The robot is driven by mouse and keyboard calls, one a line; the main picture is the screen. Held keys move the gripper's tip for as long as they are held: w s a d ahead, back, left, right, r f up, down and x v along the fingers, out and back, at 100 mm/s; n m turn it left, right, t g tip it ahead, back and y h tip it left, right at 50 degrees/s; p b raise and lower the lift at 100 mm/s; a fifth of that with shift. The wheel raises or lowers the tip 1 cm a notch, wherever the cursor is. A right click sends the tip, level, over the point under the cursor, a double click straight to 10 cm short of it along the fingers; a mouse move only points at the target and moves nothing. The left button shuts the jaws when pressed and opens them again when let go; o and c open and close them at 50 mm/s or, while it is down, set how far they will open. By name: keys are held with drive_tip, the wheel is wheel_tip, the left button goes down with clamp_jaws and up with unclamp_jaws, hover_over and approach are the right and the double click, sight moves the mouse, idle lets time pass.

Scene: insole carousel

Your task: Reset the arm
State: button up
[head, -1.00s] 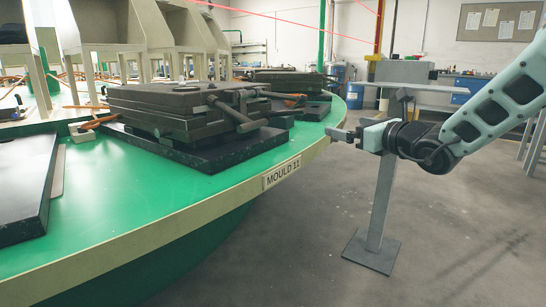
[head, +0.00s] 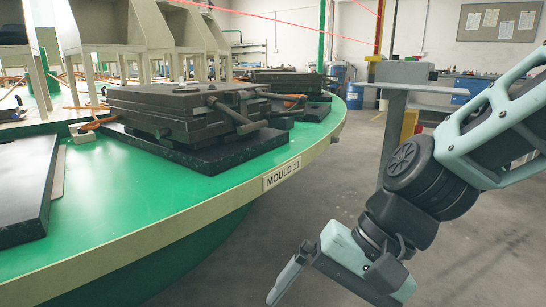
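My gripper (head: 289,274) is at the bottom right of the head view, over the floor in front of the green carousel (head: 110,205). It points down and to the left. Its fingers are seen edge-on, so I cannot tell whether they are open or shut. No object shows at the fingertips. My arm reaches in from the right edge, bent at the wrist. The gripper looks apart from the carousel rim.
A closed dark mould (head: 185,115) with handles lies on the carousel above the "MOULD 11" label (head: 281,173). A grey stand (head: 393,130) is behind my arm. A dark plate (head: 25,190) lies at the left. Grey floor is open to the right.

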drive_tip(key=s+d+f+n+t+h+p, duration=0.1)
drive_tip(key=s+d+f+n+h, duration=0.1)
drive_tip(key=s+d+n+h, duration=0.55)
wheel_tip(320, 180, up, 37)
drive_tip(key=w+n+y+p, duration=0.1)
drive_tip(key=w+n+p, duration=0.1)
drive_tip(key=p, duration=3.5)
drive_tip(key=shift+d+f+y, duration=0.15)
drive_tip(key=shift+d+y, duration=0.15)
drive_tip(key=shift+y, duration=0.05)
drive_tip(key=shift+n, duration=0.25)
